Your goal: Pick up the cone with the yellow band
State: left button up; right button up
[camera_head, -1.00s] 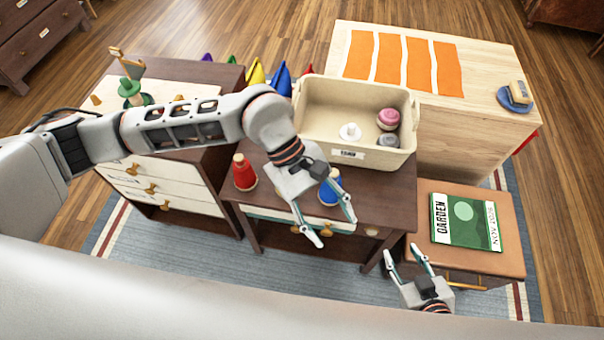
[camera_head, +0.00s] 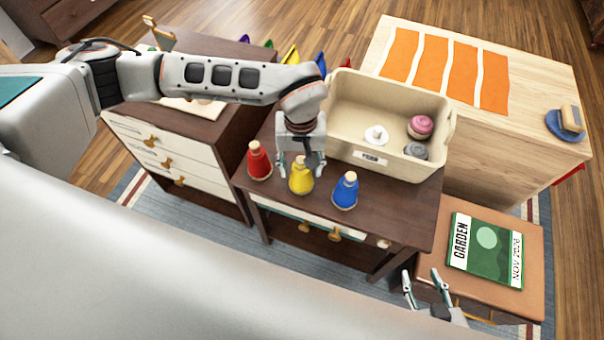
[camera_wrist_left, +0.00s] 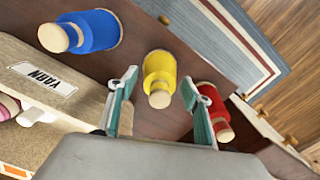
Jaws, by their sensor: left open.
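The yellow cone (camera_head: 301,176), with a tan top, stands upright between the red cone (camera_head: 259,161) and the blue cone (camera_head: 345,191) on the dark side table (camera_head: 395,205). A separate yellow band on it cannot be made out. My left gripper (camera_head: 300,170) is open and empty just behind the yellow cone in the head view. In the left wrist view, the yellow cone (camera_wrist_left: 160,76) shows between the two spread fingers, near their tips. Whether they touch it cannot be told. My right gripper (camera_head: 422,277) is open and empty near the brown stool.
A beige yarn bin (camera_head: 350,125) stands behind the cones, holding pink, grey and white items. A white-drawered cabinet (camera_head: 150,150) is at left. The brown stool (camera_head: 437,235) bears a green garden magazine (camera_head: 487,248). A wooden chest (camera_head: 440,115) stands at back right.

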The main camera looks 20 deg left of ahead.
pick_arm(q)
notch_tip(320, 180, down, 2)
jog(key=c, duration=1.3)
